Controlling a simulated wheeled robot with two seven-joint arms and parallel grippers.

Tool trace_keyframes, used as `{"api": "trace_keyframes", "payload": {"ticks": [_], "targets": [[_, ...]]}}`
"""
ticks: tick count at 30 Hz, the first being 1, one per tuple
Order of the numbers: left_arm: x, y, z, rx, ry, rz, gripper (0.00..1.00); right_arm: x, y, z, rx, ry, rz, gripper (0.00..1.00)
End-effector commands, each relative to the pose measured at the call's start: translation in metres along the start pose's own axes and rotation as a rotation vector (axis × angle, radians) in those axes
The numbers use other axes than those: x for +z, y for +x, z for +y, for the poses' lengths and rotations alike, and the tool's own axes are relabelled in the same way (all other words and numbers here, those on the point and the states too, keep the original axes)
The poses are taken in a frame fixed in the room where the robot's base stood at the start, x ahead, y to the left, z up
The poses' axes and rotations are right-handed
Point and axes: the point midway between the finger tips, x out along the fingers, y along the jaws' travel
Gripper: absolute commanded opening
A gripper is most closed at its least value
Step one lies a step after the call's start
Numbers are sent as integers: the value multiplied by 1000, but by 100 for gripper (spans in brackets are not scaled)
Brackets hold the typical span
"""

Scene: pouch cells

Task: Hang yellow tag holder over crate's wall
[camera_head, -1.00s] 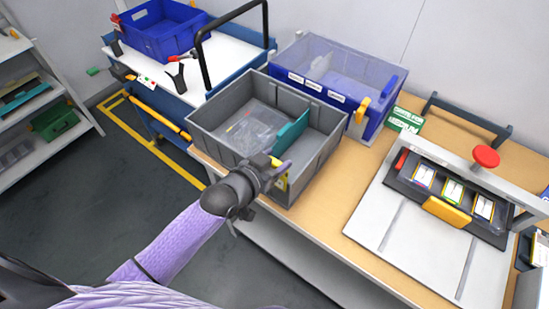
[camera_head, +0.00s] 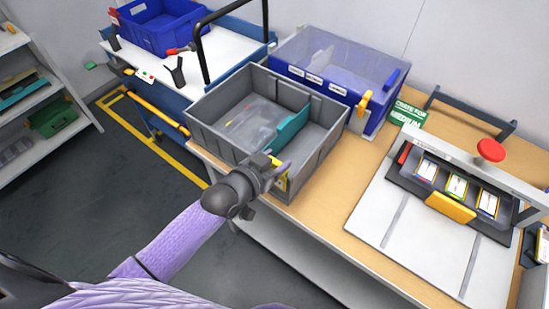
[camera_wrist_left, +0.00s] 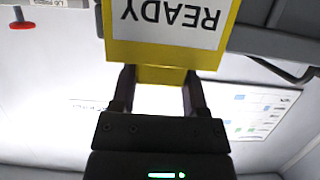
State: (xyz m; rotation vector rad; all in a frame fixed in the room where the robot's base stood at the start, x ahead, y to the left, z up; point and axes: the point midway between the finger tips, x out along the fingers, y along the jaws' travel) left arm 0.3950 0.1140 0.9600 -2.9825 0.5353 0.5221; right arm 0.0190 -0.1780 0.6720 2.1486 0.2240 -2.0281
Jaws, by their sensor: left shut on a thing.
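In the head view the holder is beside the outside of the crate's wall, partly hidden by the gripper. I cannot tell whether it hooks over the rim. My right gripper is not in view.
Inside the crate are a teal piece (camera_head: 293,127) and a clear item. A blue bin (camera_head: 375,125) with a clear lid stands behind it. A fixture with a red knob (camera_head: 490,150) stands at right on the wooden bench (camera_head: 333,190). A blue-sided cart (camera_head: 215,85) is at back left.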

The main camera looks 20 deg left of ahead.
Motion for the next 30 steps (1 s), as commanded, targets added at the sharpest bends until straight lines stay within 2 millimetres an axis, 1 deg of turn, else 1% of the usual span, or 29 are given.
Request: {"api": "trace_keyframes", "payload": {"ticks": [5, 6, 11, 17, 20, 23, 30], "targets": [[5, 2, 0, 0, 0, 0, 2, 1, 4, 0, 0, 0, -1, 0], [4, 2, 0, 0, 0, 1, 64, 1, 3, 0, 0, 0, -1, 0], [4, 1, 0, 0, 0, 1, 98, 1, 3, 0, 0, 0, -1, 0], [4, 1, 0, 0, 0, 0, 99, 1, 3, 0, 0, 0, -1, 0], [4, -3, 0, 0, 0, -1, 99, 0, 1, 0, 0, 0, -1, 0], [2, -20, 0, 0, 0, -1, 99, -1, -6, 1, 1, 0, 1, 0], [2, -76, 0, 1, 0, -3, 99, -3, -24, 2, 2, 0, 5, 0]]}}
